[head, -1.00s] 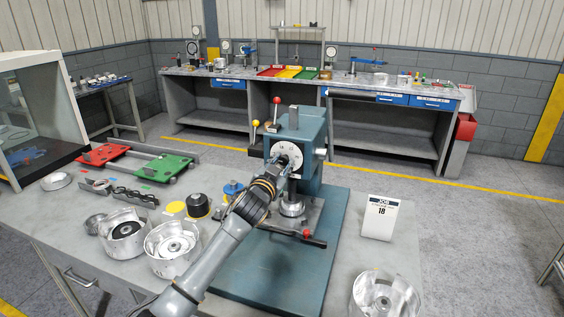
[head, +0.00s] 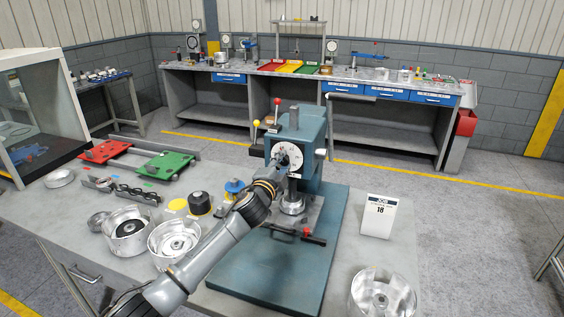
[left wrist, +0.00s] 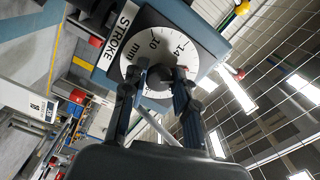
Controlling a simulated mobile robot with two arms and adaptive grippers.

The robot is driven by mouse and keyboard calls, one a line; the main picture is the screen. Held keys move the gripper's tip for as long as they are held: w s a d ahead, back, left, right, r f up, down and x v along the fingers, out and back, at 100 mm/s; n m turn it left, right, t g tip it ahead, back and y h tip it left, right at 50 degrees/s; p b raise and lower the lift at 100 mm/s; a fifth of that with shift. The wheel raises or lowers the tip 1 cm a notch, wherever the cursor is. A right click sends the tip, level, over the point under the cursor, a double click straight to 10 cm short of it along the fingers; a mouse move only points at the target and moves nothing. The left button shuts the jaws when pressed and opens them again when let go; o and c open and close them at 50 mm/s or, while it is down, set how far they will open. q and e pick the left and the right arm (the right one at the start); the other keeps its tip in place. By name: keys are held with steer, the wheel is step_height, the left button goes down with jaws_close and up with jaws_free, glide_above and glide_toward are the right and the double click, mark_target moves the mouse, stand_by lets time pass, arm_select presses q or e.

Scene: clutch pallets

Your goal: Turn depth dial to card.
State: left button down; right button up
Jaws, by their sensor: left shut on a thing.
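The depth dial (head: 296,151) is a white round plate on the front of a blue-green press (head: 312,125). In the left wrist view the dial (left wrist: 175,40) shows black marks, "10", "14" and "mm", beside a "STROKE" label (left wrist: 124,27). My left gripper (head: 286,165) is at the dial's centre. The white job card (head: 379,216) stands upright to the right of the press and reads "JOB" and "18". My right gripper is not in view.
Metal housings (head: 126,232) stand at the left and another (head: 382,296) at front right. Red (head: 104,151) and green (head: 163,165) pallets lie at back left. The bench around the card is clear.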

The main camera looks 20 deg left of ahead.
arm_select(q)
steer(key=shift+m, duration=0.7)
steer(key=c, duration=1)
jaws_free()
steer(key=shift+c, duration=0.2)
steer(key=s, duration=1.2)
steer(key=shift+a, duration=0.2)
